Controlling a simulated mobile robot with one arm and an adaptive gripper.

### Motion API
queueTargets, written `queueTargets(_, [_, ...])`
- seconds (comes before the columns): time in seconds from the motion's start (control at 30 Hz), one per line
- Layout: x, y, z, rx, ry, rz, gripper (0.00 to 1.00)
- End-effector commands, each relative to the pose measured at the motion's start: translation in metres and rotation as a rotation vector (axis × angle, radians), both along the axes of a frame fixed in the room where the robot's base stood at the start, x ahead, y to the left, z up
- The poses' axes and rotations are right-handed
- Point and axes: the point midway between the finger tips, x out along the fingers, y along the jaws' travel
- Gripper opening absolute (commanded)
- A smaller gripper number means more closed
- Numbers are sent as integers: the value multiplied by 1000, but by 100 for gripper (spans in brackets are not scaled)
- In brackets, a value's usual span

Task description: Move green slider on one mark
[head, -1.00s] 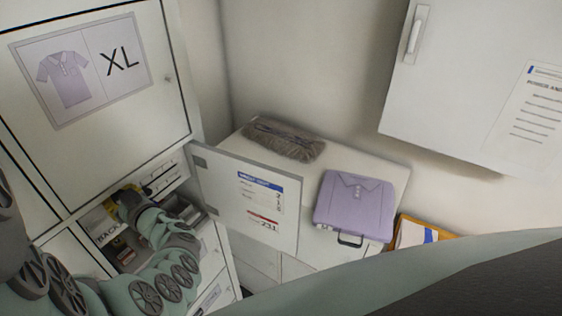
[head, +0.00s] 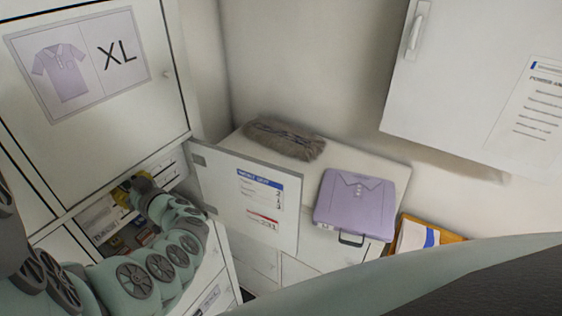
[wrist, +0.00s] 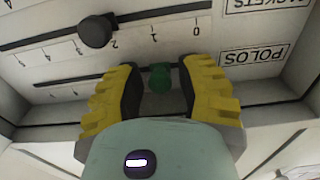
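The green slider (wrist: 160,79) is a small knob on the lower slotted scale, in the row by the POLOS label (wrist: 253,57). My gripper (wrist: 162,92) has its yellow fingers on either side of it, with a small gap visible on both sides, so it looks open. The fingers and my gripper's body hide part of that scale, so the slider's exact mark cannot be read. In the head view my gripper (head: 130,190) is inside the open compartment, and the slider cannot be made out there.
A dark round slider (wrist: 96,31) sits on the upper scale near mark 2. In the head view an open door (head: 245,200) stands right of my arm.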

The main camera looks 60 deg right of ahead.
Motion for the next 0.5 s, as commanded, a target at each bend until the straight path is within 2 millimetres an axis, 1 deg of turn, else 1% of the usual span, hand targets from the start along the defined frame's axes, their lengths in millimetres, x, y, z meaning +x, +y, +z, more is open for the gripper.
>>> queueTargets(0.03, [0, 0, 0, 0, 0, 0, 42])
queueTargets(0.1, [0, 0, 0, 0, 0, 0, 49])
queueTargets(0.13, [0, 0, 0, 0, 0, 0, 51])
queueTargets(0.37, [0, 0, 0, 0, 0, -1, 51])
queueTargets(0.5, [-5, -1, -1, -1, 2, -2, 51])
